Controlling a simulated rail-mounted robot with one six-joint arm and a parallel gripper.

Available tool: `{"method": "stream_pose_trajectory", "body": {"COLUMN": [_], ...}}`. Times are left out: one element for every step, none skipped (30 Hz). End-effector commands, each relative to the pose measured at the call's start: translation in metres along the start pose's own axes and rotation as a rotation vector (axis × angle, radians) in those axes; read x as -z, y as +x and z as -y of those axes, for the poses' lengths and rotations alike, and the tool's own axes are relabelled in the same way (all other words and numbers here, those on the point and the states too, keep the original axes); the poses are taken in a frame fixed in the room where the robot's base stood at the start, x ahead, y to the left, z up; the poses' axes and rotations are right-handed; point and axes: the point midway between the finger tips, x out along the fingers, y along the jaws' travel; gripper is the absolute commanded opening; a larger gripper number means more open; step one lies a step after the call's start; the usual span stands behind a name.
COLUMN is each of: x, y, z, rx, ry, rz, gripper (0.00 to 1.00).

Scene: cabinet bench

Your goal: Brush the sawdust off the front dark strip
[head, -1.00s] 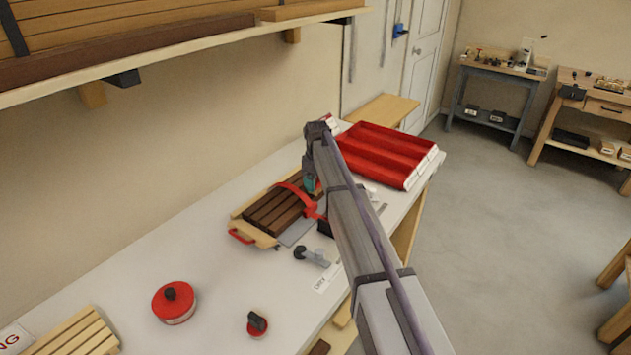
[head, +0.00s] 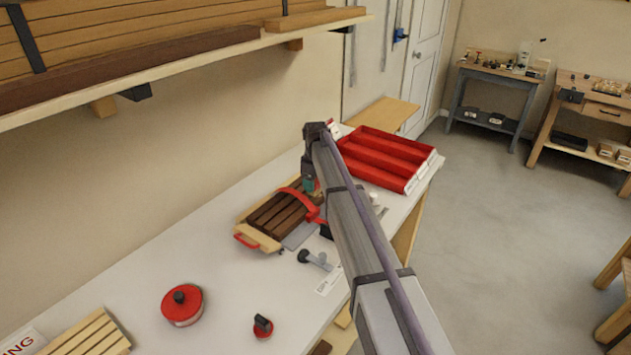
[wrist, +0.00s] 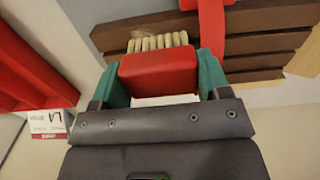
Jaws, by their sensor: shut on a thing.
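My gripper (wrist: 165,74) is shut on a red brush (wrist: 158,76), its green fingers on either side. The brush's pale bristles (wrist: 158,42) point away from me, next to the ends of dark wooden strips (wrist: 250,45). I cannot tell whether the bristles touch a strip. In the head view the dark strips (head: 275,212) lie side by side on a pale wooden board with a red handle. A red band (head: 303,203) arches over them. My gripper (head: 310,184) is at their far right end, partly hidden by my arm.
A red compartment tray (head: 385,160) stands just beyond my gripper. A grey-and-black tool (head: 315,260), a red round container (head: 182,305) and a small red black-knobbed item (head: 263,327) stand nearer. A loaded shelf (head: 170,60) overhangs the bench's back.

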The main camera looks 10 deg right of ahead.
Motion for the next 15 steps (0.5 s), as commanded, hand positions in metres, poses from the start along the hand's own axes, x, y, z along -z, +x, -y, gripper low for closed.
{"method": "stream_pose_trajectory", "body": {"x": [0.000, 0.000, 0.000, 0.000, 0.000, 0.000, 0.000, 0.000, 0.000, 0.000, 0.000, 0.000, 0.000, 0.000, 0.000], "y": [-0.010, -0.012, -0.016, -0.019, -0.021, -0.025, -0.028, -0.030, -0.034, -0.036, -0.039, -0.041, -0.043, -0.044, -0.044], "z": [0.000, 0.000, 0.000, 0.000, 0.000, 0.001, 0.000, 0.001, 0.001, 0.001, 0.001, 0.001, 0.001, 0.001, 0.001], "rx": [0.000, 0.000, 0.000, 0.000, 0.000, 0.000, 0.000, 0.000, 0.000, 0.000, 0.000, 0.000, 0.000, 0.000, 0.000], "ry": [0.000, 0.000, 0.000, 0.000, 0.000, -0.001, -0.001, -0.001, -0.001, -0.001, -0.001, -0.001, -0.001, -0.001, -0.001], "rz": [0.000, 0.000, 0.000, 0.000, 0.000, 0.000, 0.000, 0.000, 0.000, 0.000, 0.000, 0.000, 0.000, 0.000, 0.000], "gripper": [0.51, 0.51, 0.51, 0.51, 0.51, 0.51, 0.51, 0.51, 0.51, 0.51, 0.51, 0.51, 0.51, 0.51, 0.51]}}
